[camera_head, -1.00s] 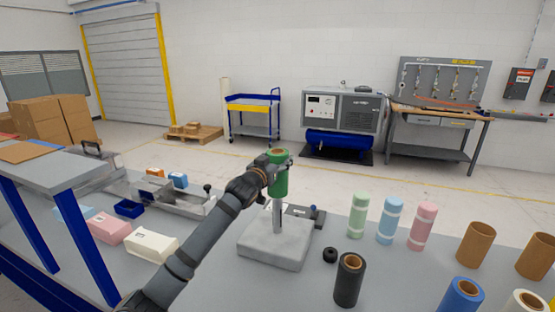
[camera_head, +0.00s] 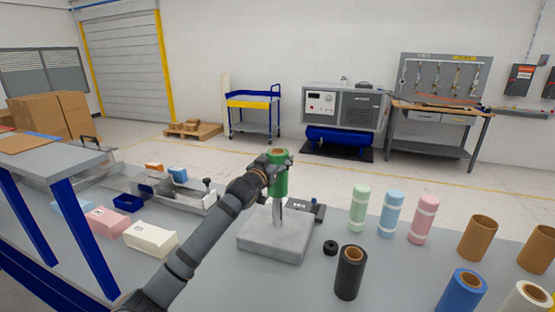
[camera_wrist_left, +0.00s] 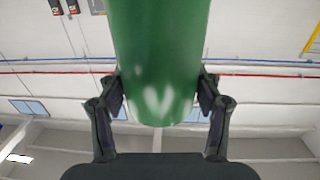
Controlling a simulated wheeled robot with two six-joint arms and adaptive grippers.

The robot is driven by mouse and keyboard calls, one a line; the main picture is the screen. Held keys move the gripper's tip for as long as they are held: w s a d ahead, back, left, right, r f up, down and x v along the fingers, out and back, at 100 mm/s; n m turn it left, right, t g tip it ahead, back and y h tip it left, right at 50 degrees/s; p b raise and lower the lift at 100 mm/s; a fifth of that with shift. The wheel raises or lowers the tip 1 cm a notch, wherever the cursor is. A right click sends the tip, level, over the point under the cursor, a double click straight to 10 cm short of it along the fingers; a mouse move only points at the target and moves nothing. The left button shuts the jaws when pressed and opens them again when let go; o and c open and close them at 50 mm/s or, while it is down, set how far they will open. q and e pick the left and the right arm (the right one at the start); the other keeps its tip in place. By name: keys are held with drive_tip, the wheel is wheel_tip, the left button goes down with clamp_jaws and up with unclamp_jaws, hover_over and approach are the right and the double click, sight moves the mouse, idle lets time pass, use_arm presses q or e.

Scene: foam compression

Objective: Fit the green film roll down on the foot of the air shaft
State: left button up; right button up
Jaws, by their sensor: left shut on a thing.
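The green film roll (camera_head: 279,181) is upright in my left gripper (camera_head: 275,168), high over the grey block. In the left wrist view the green roll (camera_wrist_left: 158,60) stands between the two fingers of my left gripper (camera_wrist_left: 160,95), which is shut on it. The air shaft (camera_head: 277,212) is a thin pale metal post that rises from the grey block foot (camera_head: 268,241). Its upper part is hidden by the roll, and a bare length shows between the roll and the foot. My right gripper is not in view.
A black roll (camera_head: 349,272) and a small black ring (camera_head: 330,248) stand right of the foot. Green, blue and pink wrapped rolls (camera_head: 391,214) and brown cores (camera_head: 478,238) stand farther right. Left are a blue bin (camera_head: 128,203) and a white box (camera_head: 151,240).

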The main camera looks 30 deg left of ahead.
sight(277, 195)
use_arm(q)
drive_tip(key=shift+f, duration=0.25)
idle(0.3)
drive_tip(key=shift+f+b, duration=1.3)
drive_tip(key=shift+f, duration=0.7)
drive_tip(key=shift+f+b, duration=1.3)
drive_tip(key=shift+f, duration=0.7)
drive_tip(key=shift+f+b, duration=1.3)
drive_tip(key=shift+f, duration=0.65)
drive_tip(key=shift+f+b, duration=0.4)
drive_tip(key=shift+f, duration=0.25)
